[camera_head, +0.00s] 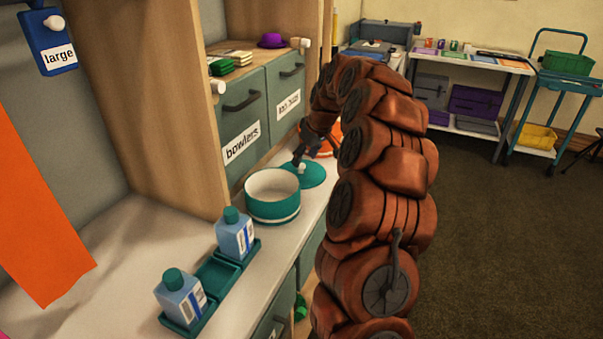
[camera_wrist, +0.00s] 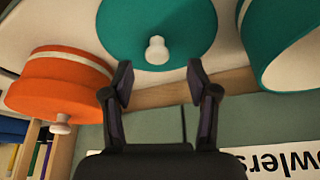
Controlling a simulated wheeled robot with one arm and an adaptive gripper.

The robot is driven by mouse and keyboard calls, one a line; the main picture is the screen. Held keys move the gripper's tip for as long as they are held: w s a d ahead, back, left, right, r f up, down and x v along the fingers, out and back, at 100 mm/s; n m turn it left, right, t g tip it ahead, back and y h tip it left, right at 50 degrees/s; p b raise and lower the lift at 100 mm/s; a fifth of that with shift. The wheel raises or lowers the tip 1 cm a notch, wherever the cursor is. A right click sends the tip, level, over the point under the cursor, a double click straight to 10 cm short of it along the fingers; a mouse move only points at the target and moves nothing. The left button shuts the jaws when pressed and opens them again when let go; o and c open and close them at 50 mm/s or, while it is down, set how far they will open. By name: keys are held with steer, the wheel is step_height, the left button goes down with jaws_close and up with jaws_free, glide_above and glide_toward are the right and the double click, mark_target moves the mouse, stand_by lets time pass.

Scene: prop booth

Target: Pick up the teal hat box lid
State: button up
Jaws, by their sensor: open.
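The teal hat box lid (camera_head: 304,175) is a flat round disc with a cream knob, lying on the pale counter behind the open teal hat box. In the wrist view the lid (camera_wrist: 145,35) fills the top middle, its knob (camera_wrist: 157,50) pointing toward my gripper. My gripper (camera_head: 304,160) is at the lid in the head view, close to the knob. In the wrist view its two dark fingers (camera_wrist: 160,82) are apart, one to each side just below the knob, with nothing between them. Whether a finger touches the lid cannot be told.
The open teal hat box (camera_head: 272,206) stands in front of the lid; its edge also shows in the wrist view (camera_wrist: 278,40). An orange hat box (camera_wrist: 55,85) stands beside the lid. Blue bottles (camera_head: 236,235) sit in a teal tray (camera_head: 215,273). Labelled drawers (camera_head: 241,120) rise behind the counter.

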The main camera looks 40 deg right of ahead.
mark_target(301, 165)
steer(key=shift+x, duration=2.55)
steer(key=shift+w+d, duration=0.15)
steer(key=c, duration=1.1)
